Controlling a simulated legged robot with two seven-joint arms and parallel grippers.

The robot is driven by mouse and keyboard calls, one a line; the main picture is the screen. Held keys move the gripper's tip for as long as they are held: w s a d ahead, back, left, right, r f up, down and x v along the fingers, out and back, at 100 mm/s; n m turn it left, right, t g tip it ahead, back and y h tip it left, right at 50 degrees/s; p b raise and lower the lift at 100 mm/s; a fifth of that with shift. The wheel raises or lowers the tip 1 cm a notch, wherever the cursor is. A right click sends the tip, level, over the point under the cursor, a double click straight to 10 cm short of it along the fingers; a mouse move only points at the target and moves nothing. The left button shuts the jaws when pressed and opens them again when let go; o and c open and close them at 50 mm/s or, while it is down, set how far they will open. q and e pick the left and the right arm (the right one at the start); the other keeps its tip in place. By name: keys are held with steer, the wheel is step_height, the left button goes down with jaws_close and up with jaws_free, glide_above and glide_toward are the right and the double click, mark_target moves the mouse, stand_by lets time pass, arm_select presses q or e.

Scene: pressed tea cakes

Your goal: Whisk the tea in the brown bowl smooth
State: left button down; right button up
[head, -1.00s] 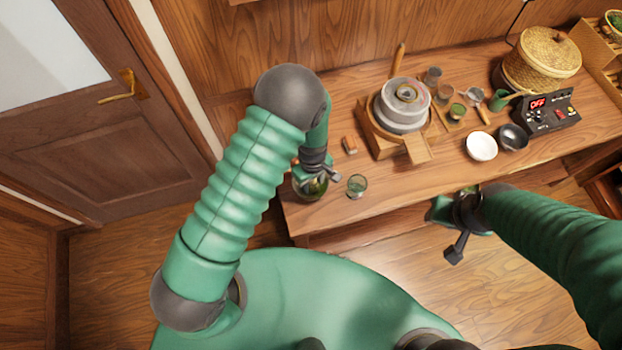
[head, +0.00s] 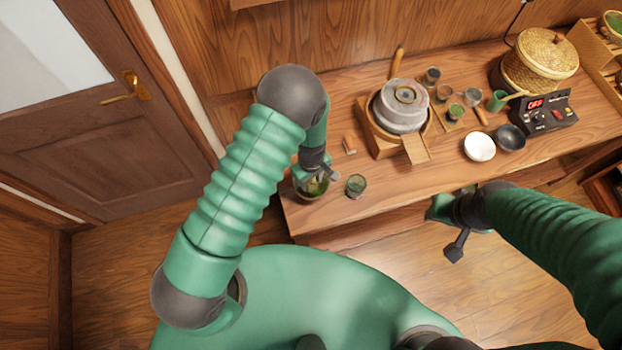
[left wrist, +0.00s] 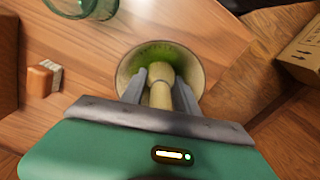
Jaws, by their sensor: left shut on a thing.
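The brown bowl (head: 309,193) stands at the near left corner of the table, with green tea inside. In the left wrist view the bowl (left wrist: 124,72) sits ahead of the fingers, its green contents partly hidden behind them. My left gripper (head: 322,177) is over the bowl. In the left wrist view the gripper (left wrist: 160,90) is shut on a pale bamboo whisk (left wrist: 160,80), whose far end points into the bowl. I cannot tell how deep the whisk reaches. My right gripper (head: 447,232) is low in front of the table, away from the bowl; its jaws do not show clearly.
A green glass (head: 356,186) stands just right of the bowl. A small brown-and-white block (head: 349,144) lies behind. A stone mill (head: 401,106) stands mid-table. A white bowl (head: 480,146), a black bowl (head: 511,137) and a control box (head: 549,112) are to the right.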

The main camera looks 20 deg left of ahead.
arm_select(q)
steer(key=shift+r, duration=0.1)
step_height(320, 180, up, 6)
steer(key=p, duration=0.5)
steer(key=shift+r, duration=0.1)
stand_by(0.8)
step_height(320, 180, up, 5)
steer(key=p, duration=0.4)
steer(key=shift+w, duration=0.1)
